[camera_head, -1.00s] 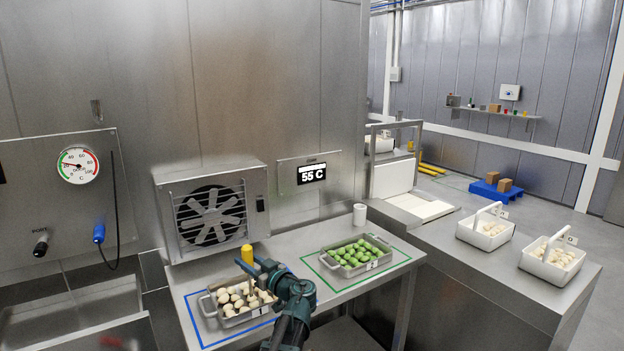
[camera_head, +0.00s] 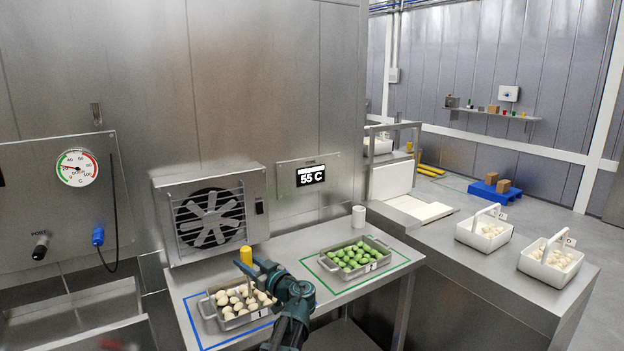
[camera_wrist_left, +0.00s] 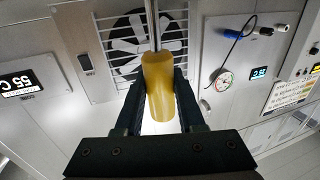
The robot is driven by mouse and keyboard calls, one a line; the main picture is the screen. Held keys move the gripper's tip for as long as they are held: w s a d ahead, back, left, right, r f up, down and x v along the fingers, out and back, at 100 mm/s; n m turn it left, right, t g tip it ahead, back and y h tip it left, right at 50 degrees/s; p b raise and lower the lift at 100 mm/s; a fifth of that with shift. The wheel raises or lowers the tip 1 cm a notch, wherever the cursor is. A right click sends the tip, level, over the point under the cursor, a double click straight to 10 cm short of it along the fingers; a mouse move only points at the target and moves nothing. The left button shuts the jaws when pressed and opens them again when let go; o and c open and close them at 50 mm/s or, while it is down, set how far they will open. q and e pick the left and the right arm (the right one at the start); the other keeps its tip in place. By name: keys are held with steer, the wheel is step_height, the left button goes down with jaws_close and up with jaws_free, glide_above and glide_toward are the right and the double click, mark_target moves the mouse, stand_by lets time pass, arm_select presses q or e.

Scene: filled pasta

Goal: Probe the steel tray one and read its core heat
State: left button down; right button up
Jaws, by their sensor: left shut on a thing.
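My left gripper (camera_head: 256,270) is shut on the yellow handle of a probe (camera_head: 246,256), above the steel tray with cream pasta (camera_head: 208,307). In the left wrist view, the yellow handle (camera_wrist_left: 158,85) sits between the two fingers (camera_wrist_left: 158,105), with its metal shaft running away from them. In the head view the shaft points down toward the pasta; I cannot tell how deep its tip is. The pasta tray stands inside a blue outline. A wall display (camera_head: 311,176) reads 55 C; it also shows in the left wrist view (camera_wrist_left: 18,83). My right gripper is not in view.
A second steel tray (camera_head: 378,262) with green pasta stands inside a green outline to the right. A fan unit (camera_head: 210,214) is close behind the pasta tray. A white cup (camera_head: 359,217) stands at the back. White carriers (camera_head: 484,236) with pasta stand on the right counter.

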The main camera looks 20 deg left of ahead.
arm_select(q)
step_height(320, 180, up, 12)
steer(key=p, duration=1.1)
steer(key=shift+f, duration=0.2)
